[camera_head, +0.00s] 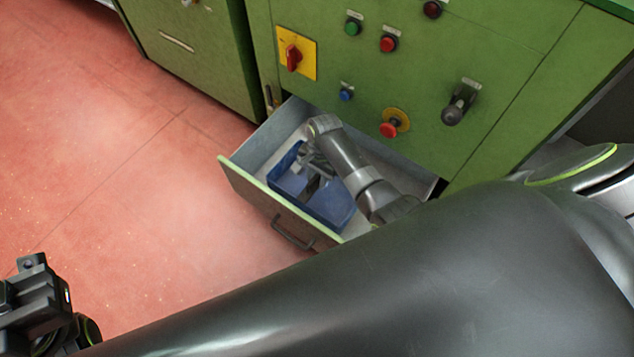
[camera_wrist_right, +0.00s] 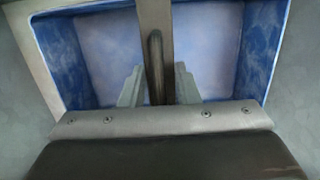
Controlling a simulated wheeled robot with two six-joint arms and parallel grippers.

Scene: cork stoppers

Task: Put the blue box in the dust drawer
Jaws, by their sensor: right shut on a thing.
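The blue box (camera_head: 332,207) is an open-topped box inside the pulled-out drawer (camera_head: 250,188), within its walls. Whether it rests on the drawer floor I cannot tell. In the right wrist view the blue box (camera_wrist_right: 62,62) fills the top, with a grey bar and a dark handle across its middle. My right gripper (camera_head: 314,172) reaches down into the box from above and is shut on its handle; its two fingers (camera_wrist_right: 158,88) flank the dark handle. My arm hides part of the box and drawer. My left gripper (camera_head: 38,300) is at the lower left, far from the drawer; its jaws are unclear.
The green cabinet (camera_head: 520,40) behind the drawer carries a red rotary switch (camera_head: 293,57), several buttons and a black lever (camera_head: 458,105). Another green cabinet (camera_head: 190,50) stands to the left. The red floor (camera_head: 120,180) left of the drawer is clear.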

